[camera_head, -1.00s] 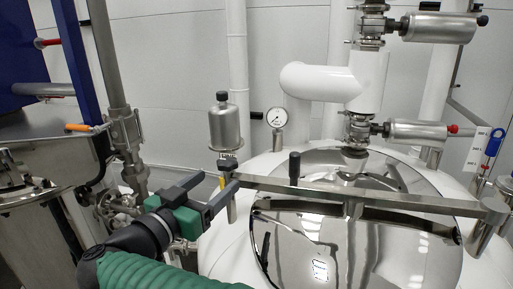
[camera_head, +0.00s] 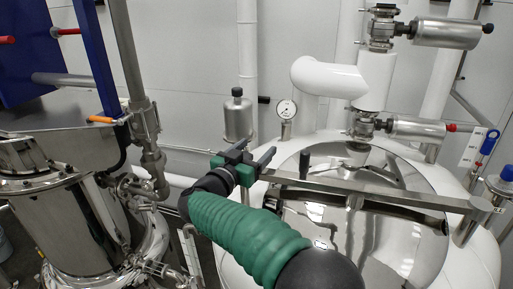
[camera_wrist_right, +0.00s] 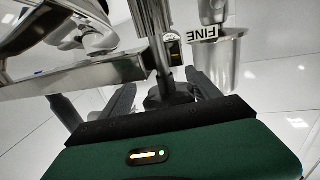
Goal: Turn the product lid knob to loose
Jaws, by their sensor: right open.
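The polished product lid (camera_head: 385,235) lies on the white tank, with a flat metal bar (camera_head: 370,190) across it. A short black upright handle (camera_head: 305,164) stands near the bar's left part. My right gripper (camera_head: 258,150) is open at the bar's left end, largely hiding that end in the head view. In the right wrist view my open fingers (camera_wrist_right: 163,92) lie on both sides of a dark knob-like part (camera_wrist_right: 168,88) below a metal post (camera_wrist_right: 155,30). Contact cannot be told. A "FINE" label (camera_wrist_right: 207,34) shows beside it. My left gripper is not in view.
A metal canister (camera_head: 238,118) and a pressure gauge (camera_head: 286,108) stand behind the gripper. White pipes (camera_head: 328,77) and valves rise at the back. Shiny vessels and piping (camera_head: 60,225) fill the left. A blue-capped post (camera_head: 488,143) is at the right.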

